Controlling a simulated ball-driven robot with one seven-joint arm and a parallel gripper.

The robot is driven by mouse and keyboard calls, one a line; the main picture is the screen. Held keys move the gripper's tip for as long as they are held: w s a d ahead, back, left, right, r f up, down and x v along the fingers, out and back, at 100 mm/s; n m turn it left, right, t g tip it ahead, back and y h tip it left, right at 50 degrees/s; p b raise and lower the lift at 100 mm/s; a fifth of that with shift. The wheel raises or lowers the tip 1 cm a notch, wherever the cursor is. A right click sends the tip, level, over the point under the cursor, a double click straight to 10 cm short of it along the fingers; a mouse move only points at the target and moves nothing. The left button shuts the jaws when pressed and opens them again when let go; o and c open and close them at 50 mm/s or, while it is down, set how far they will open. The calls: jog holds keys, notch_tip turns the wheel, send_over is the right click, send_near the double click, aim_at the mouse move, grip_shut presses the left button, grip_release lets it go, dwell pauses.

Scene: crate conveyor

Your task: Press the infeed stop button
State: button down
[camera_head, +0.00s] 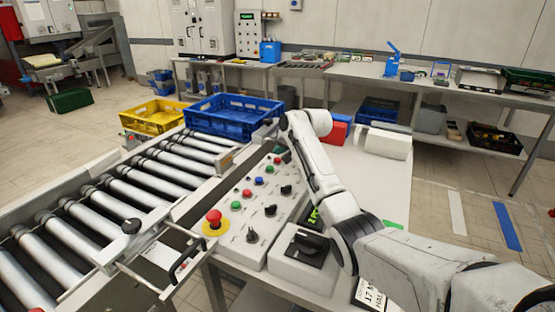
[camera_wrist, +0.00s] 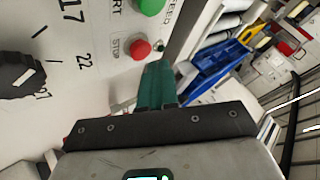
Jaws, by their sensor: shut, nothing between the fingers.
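The red infeed stop button (camera_wrist: 141,49) shows in the wrist view, with the word STOP printed beside it. A green start button (camera_wrist: 150,5) sits above it, cut by the top edge, and part of the word FEED shows beside them. My gripper (camera_wrist: 157,68) is shut, its green fingers together and empty. The fingertips appear just below and right of the red button; whether they touch it I cannot tell. In the head view my arm reaches over the far end of the control panel (camera_head: 228,230), and the fingertips cannot be made out.
A black dial knob (camera_wrist: 20,75) stands left of the buttons. A red emergency button (camera_head: 213,217) on a yellow base and several other buttons and knobs sit on the panel. A roller conveyor (camera_head: 105,205) runs along its left, with blue (camera_head: 232,126) and yellow (camera_head: 150,127) crates beyond.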

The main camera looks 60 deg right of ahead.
aim_at(280, 160)
jog(key=shift+r+p, duration=2.2)
jog(key=shift+r, duration=0.4)
jog(key=shift+f, duration=0.15)
